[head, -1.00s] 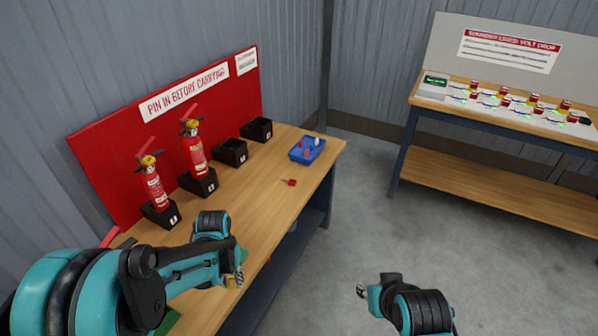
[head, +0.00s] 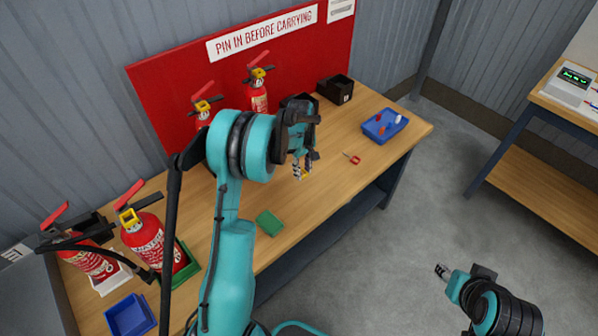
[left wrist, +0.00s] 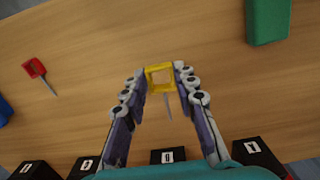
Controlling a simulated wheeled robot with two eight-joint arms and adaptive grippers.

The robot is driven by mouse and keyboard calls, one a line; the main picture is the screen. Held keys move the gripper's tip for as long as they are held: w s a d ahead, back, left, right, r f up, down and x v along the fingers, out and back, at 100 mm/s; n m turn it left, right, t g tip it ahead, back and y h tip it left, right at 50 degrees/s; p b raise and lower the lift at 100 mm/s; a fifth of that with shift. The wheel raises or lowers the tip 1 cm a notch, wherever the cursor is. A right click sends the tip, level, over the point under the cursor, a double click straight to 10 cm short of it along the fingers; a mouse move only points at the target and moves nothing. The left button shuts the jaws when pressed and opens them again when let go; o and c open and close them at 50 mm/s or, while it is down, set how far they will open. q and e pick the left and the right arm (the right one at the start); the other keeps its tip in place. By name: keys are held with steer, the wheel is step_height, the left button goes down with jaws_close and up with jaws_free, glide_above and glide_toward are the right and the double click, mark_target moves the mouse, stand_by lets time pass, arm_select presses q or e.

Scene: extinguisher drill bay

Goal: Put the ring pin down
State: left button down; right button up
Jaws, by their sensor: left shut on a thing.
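The yellow ring pin (left wrist: 160,67) has a square ring and a thin grey shaft. My left gripper (left wrist: 160,78) is shut on its ring, with one finger on each side. In the head view the left gripper (head: 303,172) points down over the middle of the wooden bench (head: 318,205). Any gap between pin and bench is hard to judge. A red ring pin (head: 352,159) lies on the bench to the gripper's right; it also shows in the left wrist view (left wrist: 37,68). My right gripper (head: 442,270) is over the floor, too small to read.
A green block (head: 270,223) lies near the bench's front edge. A blue tray (head: 384,137) with small parts sits at the right end. Red extinguishers (head: 258,98) stand along the back and at the left (head: 146,236). Bare wood surrounds the red pin.

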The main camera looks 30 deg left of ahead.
arm_select(q)
steer(key=b, duration=0.2)
glide_above(290, 180)
steer(key=f, duration=0.4)
steer(key=shift+w+a+f, duration=0.1)
steer(key=shift+a+f, duration=0.1)
steer(key=shift+f, duration=0.1)
steer(key=shift+f+b, duration=0.65)
steer(key=shift+f, duration=1.35)
steer(key=shift+f, duration=0.2)
steer(key=c, duration=1.2)
jaws_free()
steer(key=shift+r, duration=0.15)
